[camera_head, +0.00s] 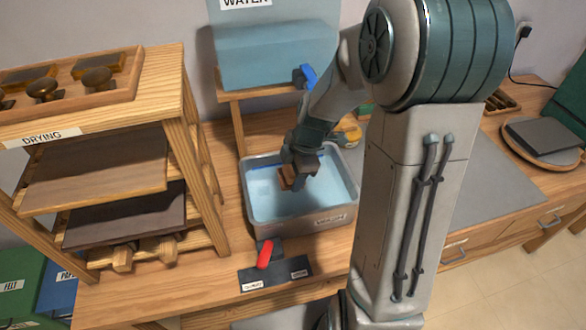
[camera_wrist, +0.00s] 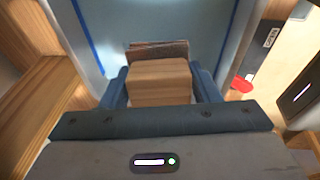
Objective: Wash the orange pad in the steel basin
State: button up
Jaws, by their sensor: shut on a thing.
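The steel basin (camera_head: 252,212) stands on the wooden bench in the head view and holds pale blue water. My gripper (camera_head: 299,172) points down inside the basin's outline, shut on a wooden block with a brown-orange pad (camera_head: 287,178) on its face. In the wrist view my gripper (camera_wrist: 161,84) has a finger on each side of the block's light wood, and the darker pad (camera_wrist: 158,49) shows at its far end. The basin's pale interior (camera_wrist: 170,15) lies beyond it. I cannot tell whether the pad touches the water.
A wooden rack labelled DRYING (camera_head: 183,125) stands left of the basin. A red lever (camera_head: 265,254) on a dark plate is in front of the basin. A pale blue tank labelled WATER (camera_head: 270,55) stands behind. A grey mat (camera_head: 480,180) lies to the right, mostly bare.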

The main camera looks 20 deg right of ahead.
jog(key=shift+s+d+f+b+x, duration=0.1)
jog(key=shift+s+d+b+x, duration=0.15)
jog(key=shift+b+x, duration=1.2)
jog(key=shift+s+d+f+b+x, duration=0.1)
jog(key=shift+d+b+x, duration=0.25)
jog(key=shift+b+x, duration=1.1)
jog(key=shift+s+d+f+b+x, duration=0.1)
jog(key=shift+s+d+b+x, duration=0.2)
jog(key=shift+b+x, duration=1.15)
jog(key=shift+w+f, duration=0.1)
jog(key=shift+f, duration=0.05)
jog(key=shift+d, duration=0.1)
jog(key=shift+d, duration=1.9)
jog(key=shift+a+b, duration=0.6)
jog(key=shift+a, duration=1.4)
jog(key=shift+d+b, duration=0.3)
jog(key=shift+d, duration=1.65)
jog(key=shift+a+b, duration=0.35)
jog(key=shift+a, duration=1.6)
jog(key=shift+d, duration=2)
jog(key=shift+a+b, duration=0.55)
jog(key=shift+a, duration=1.45)
